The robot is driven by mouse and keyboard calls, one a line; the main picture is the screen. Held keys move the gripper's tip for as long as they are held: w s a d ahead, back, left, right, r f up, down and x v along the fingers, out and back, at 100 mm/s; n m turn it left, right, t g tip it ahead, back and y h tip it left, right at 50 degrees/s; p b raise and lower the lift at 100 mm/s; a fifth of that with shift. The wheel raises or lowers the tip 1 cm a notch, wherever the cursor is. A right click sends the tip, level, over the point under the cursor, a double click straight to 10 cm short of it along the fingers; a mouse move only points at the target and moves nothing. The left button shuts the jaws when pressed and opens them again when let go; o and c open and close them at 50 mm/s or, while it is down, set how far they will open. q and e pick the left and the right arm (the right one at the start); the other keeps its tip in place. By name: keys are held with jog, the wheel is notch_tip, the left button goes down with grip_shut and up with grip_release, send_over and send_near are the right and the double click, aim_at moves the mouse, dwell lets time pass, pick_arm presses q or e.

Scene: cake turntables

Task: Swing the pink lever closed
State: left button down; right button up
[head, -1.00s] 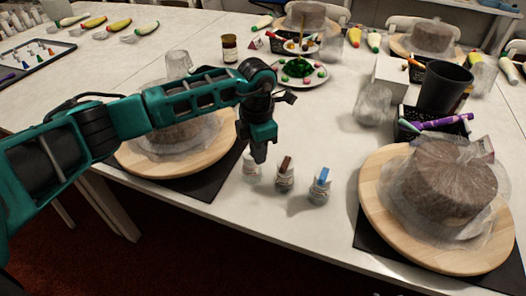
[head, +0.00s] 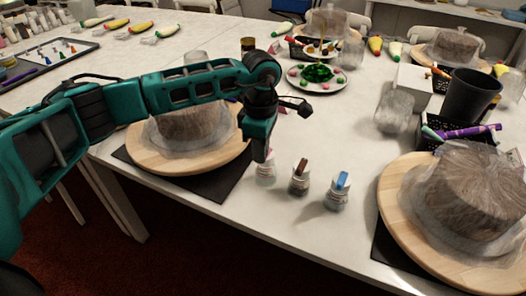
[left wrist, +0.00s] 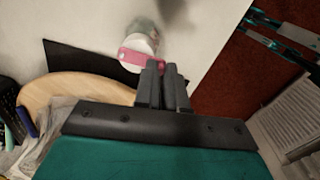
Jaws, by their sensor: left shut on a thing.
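The small bottle (head: 265,172) with the pink lever stands at the left end of a row of similar bottles near the table's front edge. My left gripper (head: 260,156) points down over its top and hides most of the lever. In the left wrist view, the pink lever (left wrist: 131,58) lies across the bottle's white cap (left wrist: 143,46). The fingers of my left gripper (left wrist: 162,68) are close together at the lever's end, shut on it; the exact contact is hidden. My right gripper is not in view.
Bottles with a brown lever (head: 299,177) and a blue lever (head: 337,190) stand just to the right. A wooden turntable (head: 150,158) with a wrapped cake is behind my arm; another turntable (head: 400,240) is at the right. Bare table lies beyond the bottles.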

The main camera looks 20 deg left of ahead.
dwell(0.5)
pick_arm(q)
jog(key=c, duration=1.2)
grip_release()
notch_tip(320, 180, up, 13)
jog(key=shift+f, duration=0.1)
